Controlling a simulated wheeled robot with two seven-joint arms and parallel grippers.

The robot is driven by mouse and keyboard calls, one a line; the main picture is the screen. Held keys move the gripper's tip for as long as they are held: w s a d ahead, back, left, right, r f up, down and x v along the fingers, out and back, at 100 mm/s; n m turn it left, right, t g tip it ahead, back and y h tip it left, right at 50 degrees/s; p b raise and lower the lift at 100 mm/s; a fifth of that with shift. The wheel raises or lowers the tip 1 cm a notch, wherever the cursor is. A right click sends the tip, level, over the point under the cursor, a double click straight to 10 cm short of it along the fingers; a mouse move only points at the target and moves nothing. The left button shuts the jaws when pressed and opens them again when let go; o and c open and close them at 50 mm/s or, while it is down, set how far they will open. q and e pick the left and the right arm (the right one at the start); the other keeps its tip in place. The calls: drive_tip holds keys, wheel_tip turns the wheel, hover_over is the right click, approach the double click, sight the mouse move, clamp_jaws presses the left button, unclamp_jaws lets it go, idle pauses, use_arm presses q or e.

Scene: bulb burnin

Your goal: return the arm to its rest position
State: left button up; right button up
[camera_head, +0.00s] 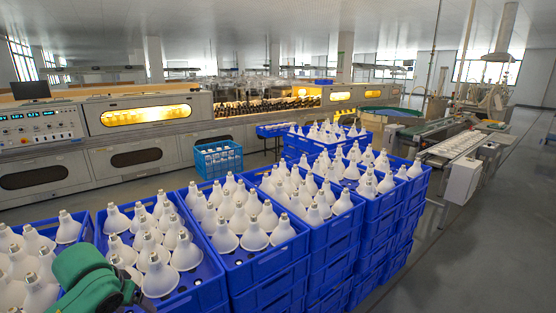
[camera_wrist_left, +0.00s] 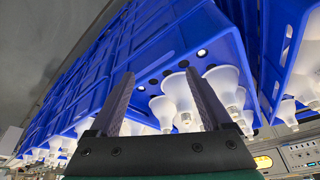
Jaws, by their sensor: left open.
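My left arm (camera_head: 88,275) shows as a green link at the lower left of the head view, over the front-left blue crates. In the left wrist view, my left gripper (camera_wrist_left: 163,90) has its two dark fingers spread apart, with nothing held between them. White bulbs (camera_wrist_left: 181,98) and a blue crate (camera_wrist_left: 150,40) show beyond the fingers; the picture appears turned over. The fingers themselves are not clearly visible in the head view. My right gripper is in neither view.
Stacked blue crates (camera_head: 268,283) full of upright white bulbs (camera_head: 254,236) fill the foreground close to my left arm. A long grey machine (camera_head: 135,160) with lit windows stands behind. A blue basket (camera_head: 218,160) stands between. Floor (camera_head: 470,250) at the right is clear.

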use_arm(q)
drive_tip(key=s+d+f+m+h, duration=0.2)
drive_tip(key=s+d+f+m, duration=0.1)
drive_tip(key=s+d+f, duration=0.6)
drive_tip(key=s+d+f+y, duration=0.15)
drive_tip(key=s+f, duration=0.25)
drive_tip(key=s, duration=0.4)
wheel_tip(320, 180, down, 22)
drive_tip(key=s+r+g, duration=0.1)
drive_tip(key=s+g, duration=0.1)
drive_tip(key=s+a+f+g, duration=0.1)
drive_tip(key=s+a+f, duration=0.2)
drive_tip(key=s+f, duration=1.3)
drive_tip(key=shift+s, duration=0.55)
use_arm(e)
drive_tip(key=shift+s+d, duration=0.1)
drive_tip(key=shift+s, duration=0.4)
